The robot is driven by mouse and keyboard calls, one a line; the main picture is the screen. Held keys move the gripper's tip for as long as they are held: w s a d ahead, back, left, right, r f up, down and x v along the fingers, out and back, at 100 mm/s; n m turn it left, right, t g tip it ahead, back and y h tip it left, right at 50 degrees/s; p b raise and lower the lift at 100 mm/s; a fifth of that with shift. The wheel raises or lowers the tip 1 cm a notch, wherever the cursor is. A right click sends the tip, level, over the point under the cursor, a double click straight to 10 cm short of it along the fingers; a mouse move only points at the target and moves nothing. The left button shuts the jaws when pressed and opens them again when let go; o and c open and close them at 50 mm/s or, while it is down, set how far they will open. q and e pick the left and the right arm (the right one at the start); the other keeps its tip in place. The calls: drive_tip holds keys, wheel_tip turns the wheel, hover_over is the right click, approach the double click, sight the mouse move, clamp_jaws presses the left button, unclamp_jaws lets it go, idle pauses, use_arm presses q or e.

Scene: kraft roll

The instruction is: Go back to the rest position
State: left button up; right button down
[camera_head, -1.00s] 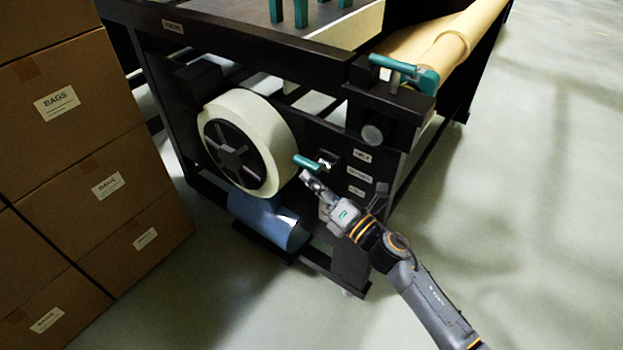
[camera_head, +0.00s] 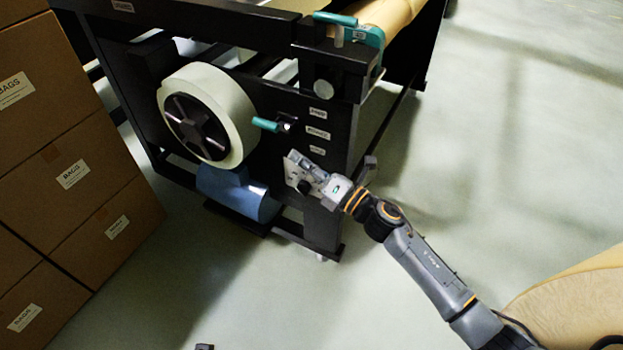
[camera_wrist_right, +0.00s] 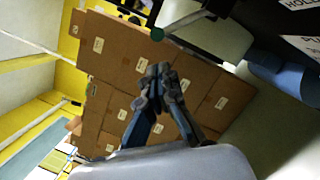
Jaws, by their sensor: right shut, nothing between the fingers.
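My right arm reaches in from the lower right in the head view. Its gripper (camera_head: 304,164) is shut and empty, in front of the black machine frame (camera_head: 349,156), below a small teal-handled lever (camera_head: 265,124). In the right wrist view the gripper's fingers (camera_wrist_right: 160,75) are together, with nothing between them. A gap between the gripper and the frame is hard to judge.
A white roll (camera_head: 240,112) on a black hub and a blue roll (camera_head: 240,193) are on the frame's left. A kraft roll (camera_head: 392,12) lies at the top. Stacked cardboard boxes (camera_head: 62,185) stand at left; another brown roll (camera_head: 578,305) lies lower right.

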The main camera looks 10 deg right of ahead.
use_arm(q)
drive_tip(key=shift+s+d+r, duration=0.1)
drive_tip(key=shift+s+r, duration=0.25)
drive_tip(key=shift+r, duration=0.35)
use_arm(e)
drive_tip(key=shift+v, duration=0.75)
drive_tip(key=shift+w+f, duration=0.1)
drive_tip(key=shift+w, duration=0.05)
